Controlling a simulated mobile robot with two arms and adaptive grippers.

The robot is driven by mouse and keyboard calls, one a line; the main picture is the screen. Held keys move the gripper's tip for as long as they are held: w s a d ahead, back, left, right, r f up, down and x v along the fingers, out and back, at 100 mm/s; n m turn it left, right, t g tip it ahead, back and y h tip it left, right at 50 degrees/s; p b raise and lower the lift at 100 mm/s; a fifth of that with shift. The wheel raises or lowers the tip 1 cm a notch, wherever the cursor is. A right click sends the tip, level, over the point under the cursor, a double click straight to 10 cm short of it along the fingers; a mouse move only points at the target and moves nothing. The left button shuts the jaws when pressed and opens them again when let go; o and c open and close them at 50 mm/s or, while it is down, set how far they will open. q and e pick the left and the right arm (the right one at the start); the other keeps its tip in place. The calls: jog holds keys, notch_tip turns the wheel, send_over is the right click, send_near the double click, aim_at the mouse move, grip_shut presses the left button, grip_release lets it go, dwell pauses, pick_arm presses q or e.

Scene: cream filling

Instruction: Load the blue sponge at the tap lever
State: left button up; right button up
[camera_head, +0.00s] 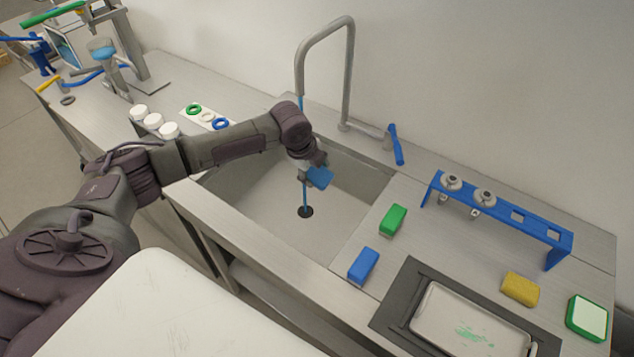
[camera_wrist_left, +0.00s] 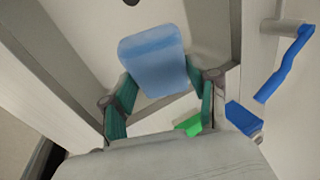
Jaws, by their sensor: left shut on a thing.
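My left gripper (camera_head: 308,174) is shut on a blue sponge (camera_head: 320,178) and holds it above the sink basin, below the tap spout. In the left wrist view the sponge (camera_wrist_left: 155,58) sits between the two green fingers. The tap (camera_head: 349,80) is a tall grey bent pipe. Its blue lever (camera_head: 395,144) stands to the right of the pipe, apart from the gripper. A thin blue stream (camera_head: 305,197) runs down to the drain close by the sponge; I cannot tell whether they touch. My right gripper is not in view.
On the counter right of the sink (camera_head: 250,200) lie a green sponge (camera_head: 393,220), another blue block (camera_head: 363,265) and a yellow sponge (camera_head: 520,289). A blue rack (camera_head: 510,220) stands behind them. A tray (camera_head: 440,318) with green smears lies in front. White cups (camera_head: 154,121) stand left of the sink.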

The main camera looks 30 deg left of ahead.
pick_arm(q)
jog(key=w+a+b, duration=0.1)
jog(key=w+b, duration=0.1)
jog(key=w+a+f+b, duration=0.1)
jog(key=w+a+b, duration=0.1)
jog(key=b, duration=0.1)
jog(key=shift+a+f, duration=0.15)
jog(key=shift+f, duration=0.05)
jog(key=w+a, duration=0.1)
jog(key=w+a+b, duration=0.1)
jog(key=w, duration=0.1)
jog(key=shift+w+a+f, duration=0.15)
jog(key=shift+a+f, duration=0.05)
jog(key=shift+a, duration=0.15)
dwell(0.3)
